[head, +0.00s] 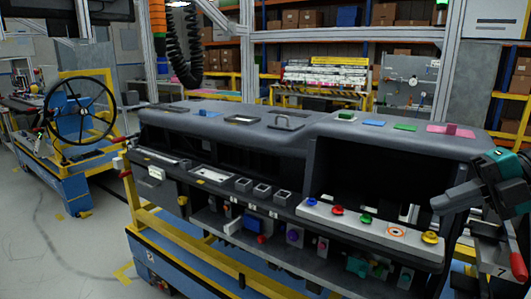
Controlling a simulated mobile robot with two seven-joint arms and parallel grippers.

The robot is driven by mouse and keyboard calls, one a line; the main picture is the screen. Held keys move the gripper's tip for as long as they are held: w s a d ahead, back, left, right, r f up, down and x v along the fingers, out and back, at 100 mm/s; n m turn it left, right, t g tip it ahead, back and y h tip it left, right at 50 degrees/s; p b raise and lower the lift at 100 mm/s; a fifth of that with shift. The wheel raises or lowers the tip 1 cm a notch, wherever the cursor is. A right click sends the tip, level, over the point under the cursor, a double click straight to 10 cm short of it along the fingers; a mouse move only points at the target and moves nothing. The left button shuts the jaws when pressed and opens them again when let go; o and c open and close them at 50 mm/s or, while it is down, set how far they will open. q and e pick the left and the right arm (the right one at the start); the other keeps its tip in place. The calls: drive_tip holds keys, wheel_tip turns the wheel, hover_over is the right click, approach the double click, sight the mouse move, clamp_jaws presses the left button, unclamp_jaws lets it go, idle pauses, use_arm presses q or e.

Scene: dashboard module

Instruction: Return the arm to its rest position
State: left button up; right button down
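My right arm comes in at the right edge in the head view, with dark grey and teal parts. Its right gripper (447,203) is at the right end of the dashboard module (225,118), in front of its upper right corner. The fingers look dark and small, and I cannot tell whether they are open or shut, or whether they touch the module. I see nothing clearly held. My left arm and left gripper are not in view.
The dashboard's button panel (362,227) carries several coloured knobs, left of my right gripper. A yellow and blue stand (175,240) bears the module. A steering wheel (82,110) stands on a cart at left. The grey floor (50,225) at front left is clear.

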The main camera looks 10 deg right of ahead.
wheel_tip(320, 180, down, 23)
drive_tip(key=s+a+m+t+h, duration=0.1)
drive_tip(key=s+m+t+h, duration=0.15)
drive_tip(key=m+t, duration=1.05)
drive_tip(key=s+a+f+m+g+h, duration=0.3)
drive_tip(key=s+a+f+m, duration=0.2)
drive_tip(key=a+f+m, duration=0.2)
drive_tip(key=s+a+f+m+g+h, duration=0.3)
drive_tip(key=s+a+f+m, duration=0.2)
drive_tip(key=a+f+m, duration=0.2)
wheel_tip(320, 180, down, 2)
drive_tip(key=shift+a+f+m+g, duration=0.15)
drive_tip(key=shift+a+m+g, duration=0.25)
drive_tip(key=shift+a, duration=0.5)
